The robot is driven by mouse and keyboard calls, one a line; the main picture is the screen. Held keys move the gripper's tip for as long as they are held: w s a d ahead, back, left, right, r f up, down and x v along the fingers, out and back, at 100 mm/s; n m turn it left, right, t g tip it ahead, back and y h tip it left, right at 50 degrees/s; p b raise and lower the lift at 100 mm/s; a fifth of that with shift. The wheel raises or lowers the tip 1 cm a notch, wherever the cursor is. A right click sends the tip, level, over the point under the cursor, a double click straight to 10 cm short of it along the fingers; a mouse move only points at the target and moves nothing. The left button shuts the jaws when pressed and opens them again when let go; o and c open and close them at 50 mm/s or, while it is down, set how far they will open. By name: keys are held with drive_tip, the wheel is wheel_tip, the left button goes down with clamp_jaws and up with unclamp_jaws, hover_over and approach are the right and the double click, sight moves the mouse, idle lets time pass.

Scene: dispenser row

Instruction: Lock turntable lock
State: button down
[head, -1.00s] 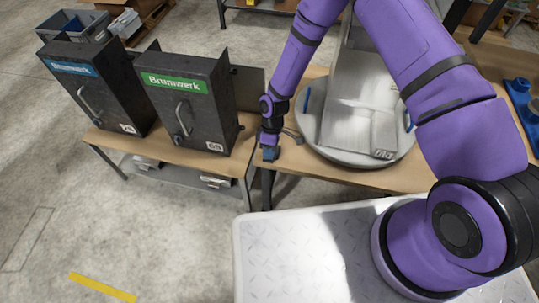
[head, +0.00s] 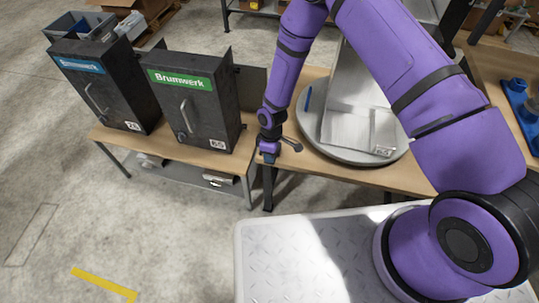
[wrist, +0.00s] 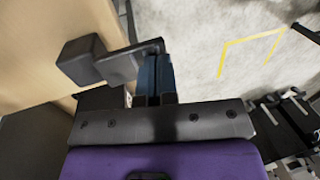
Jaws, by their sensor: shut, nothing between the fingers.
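The turntable (head: 345,154) is a round grey disc on the wooden table, with a pale metal dispenser (head: 360,128) standing on it. The turntable lock is a small dark lever (head: 292,144) at the disc's left, near the table's front edge. In the wrist view the lock (wrist: 113,64) has a dark block at left and an arm reaching right to the fingertips. My gripper (head: 268,157) is shut and empty, with its blue fingers (wrist: 155,78) right beside the lever's end. Whether they touch it, I cannot tell. The lock's pivot is partly hidden in the head view.
Two black dispensers, one with a blue label (head: 78,64) and one with a green label (head: 180,79), stand on the table to the left. A blue fixture (head: 520,100) lies at the far right. Open floor (head: 150,235) lies in front of the table.

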drive_tip(key=shift+r, duration=0.1)
drive_tip(key=shift+r, duration=0.7)
drive_tip(key=shift+r, duration=0.1)
drive_tip(key=shift+r, duration=0.35)
drive_tip(key=s+a+v, duration=0.1)
drive_tip(key=s+v, duration=0.1)
drive_tip(key=v, duration=1)
drive_tip(key=shift+s+r, duration=0.3)
drive_tip(key=shift+r, duration=0.35)
drive_tip(key=shift+d, duration=0.1)
